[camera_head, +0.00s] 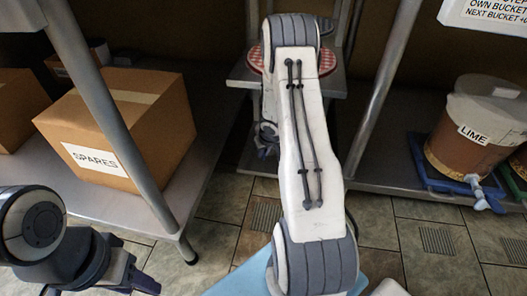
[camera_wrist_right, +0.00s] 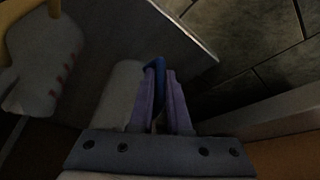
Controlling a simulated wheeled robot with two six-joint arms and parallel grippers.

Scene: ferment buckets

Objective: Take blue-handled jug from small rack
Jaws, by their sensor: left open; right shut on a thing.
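In the right wrist view, my right gripper (camera_wrist_right: 155,78) has its purple fingers shut on the blue handle (camera_wrist_right: 156,68) of a jug. A pale shape (camera_wrist_right: 120,92) beside the fingers looks like this jug's body, mostly in shadow. In the head view, the small metal rack (camera_head: 334,85) stands behind my right arm, which hides most of it, the jug and the right gripper. My left gripper (camera_head: 140,283) is open at the lower left, only partly in frame and apart from the rack.
A pale jug with red marks (camera_wrist_right: 48,75) and a yellow handle (camera_wrist_right: 22,22) is at the left in the right wrist view. A SPARES box (camera_head: 125,125) sits on the left shelf. A LIME bucket (camera_head: 475,125) stands at right. Tiled floor (camera_head: 215,225) shows in front.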

